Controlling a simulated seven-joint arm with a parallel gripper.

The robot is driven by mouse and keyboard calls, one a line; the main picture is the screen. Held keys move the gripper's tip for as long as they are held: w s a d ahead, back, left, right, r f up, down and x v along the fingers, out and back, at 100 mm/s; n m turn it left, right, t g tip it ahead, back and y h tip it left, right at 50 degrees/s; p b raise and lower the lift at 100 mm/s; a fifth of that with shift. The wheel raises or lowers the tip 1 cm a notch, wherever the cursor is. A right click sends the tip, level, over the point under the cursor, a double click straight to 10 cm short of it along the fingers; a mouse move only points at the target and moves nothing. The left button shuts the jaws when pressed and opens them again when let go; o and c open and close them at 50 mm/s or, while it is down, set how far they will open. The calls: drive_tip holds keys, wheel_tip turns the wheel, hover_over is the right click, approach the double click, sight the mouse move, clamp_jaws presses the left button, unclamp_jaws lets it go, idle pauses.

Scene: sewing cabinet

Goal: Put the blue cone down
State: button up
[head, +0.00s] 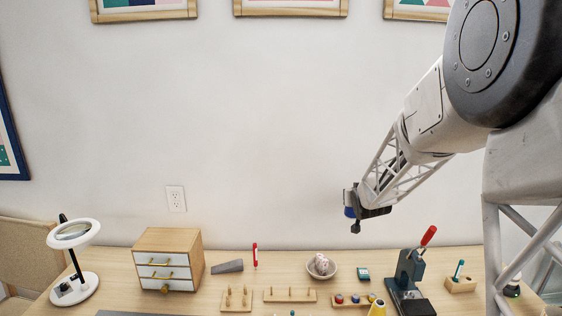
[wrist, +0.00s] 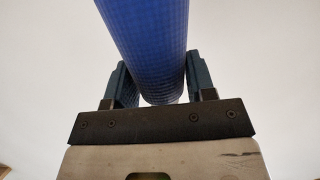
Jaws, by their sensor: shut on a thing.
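My gripper (head: 357,210) is high above the table (head: 120,266), in front of the bare wall. It is shut on the blue cone (wrist: 145,40), which sits between the two fingers in the wrist view. In the head view only a small blue part of the cone (head: 349,212) shows beside the gripper. The cone is clear of the table, and its far end runs out of the wrist view at the top.
Wooden peg racks (head: 290,296) and a rack with small coloured spools (head: 352,302) stand near the front. Behind are a bowl (head: 321,272), a drawer cabinet (head: 168,259) and a lamp (head: 74,236). A red-handled press (head: 408,272) rises at the right.

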idle(0.5)
wheel_tip(320, 180, up, 5)
drive_tip(key=w+d, duration=0.2)
drive_tip(key=d, duration=2.9)
wheel_tip(320, 180, down, 22)
drive_tip(key=d, duration=0.1)
drive_tip(key=shift+r+t, duration=0.2)
drive_tip(key=shift+t, duration=0.1)
drive_tip(key=shift+f, duration=0.1)
drive_tip(key=shift+f, duration=3.25)
